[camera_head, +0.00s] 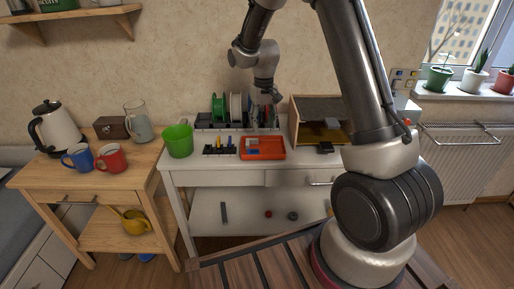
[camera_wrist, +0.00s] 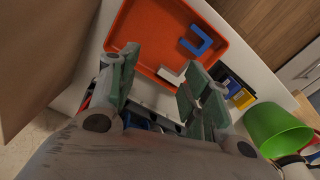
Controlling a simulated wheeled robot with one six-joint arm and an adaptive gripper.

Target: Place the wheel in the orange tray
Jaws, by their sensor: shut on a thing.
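The orange tray (camera_head: 263,154) lies on the white cabinet top. In the wrist view the tray (camera_wrist: 150,35) fills the upper middle and holds a blue U-shaped piece (camera_wrist: 196,42) and a small white piece (camera_wrist: 173,74). My gripper (camera_head: 269,108) is behind the tray, by the rack at the back. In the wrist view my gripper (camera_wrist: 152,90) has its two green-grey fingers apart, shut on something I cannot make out.
Green and white spools (camera_head: 236,106) stand at the back of the cabinet. A green bucket (camera_head: 179,141) and a small peg block (camera_head: 219,149) are left of the tray. An open wooden box (camera_head: 312,108) stands at right. A side table (camera_head: 95,177) holds mugs and a kettle.

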